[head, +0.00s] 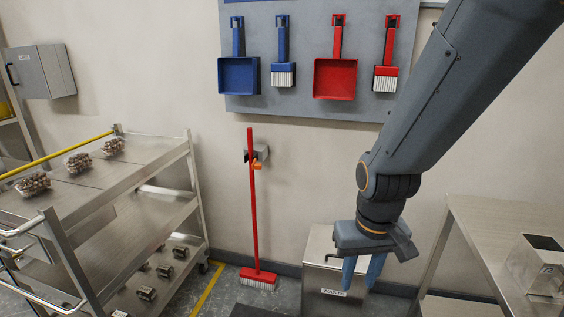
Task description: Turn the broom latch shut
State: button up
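A red broom (251,195) stands upright against the wall, its brush head (258,278) on the floor. Its handle passes in front of a small grey wall holder (262,153). The orange broom latch (258,166) shows beside the handle at the holder, just right of it; it is too small to tell which way it is turned. My gripper (360,274) points down in front of the waste bin, to the right of and below the latch, and apart from it. Its two blue fingers show a narrow gap at the tips, and I see nothing between them.
A steel cart (190,178) with clamshell trays stands at left. A waste bin (318,245) is behind my gripper. A steel table (475,225) is at right. A board (303,100) with dustpans and brushes hangs above the broom. The wall between broom and arm is clear.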

aim_at(256, 167)
jog(key=u, duration=0.05)
jog(key=i, duration=0.9)
jog(key=u, duration=0.45)
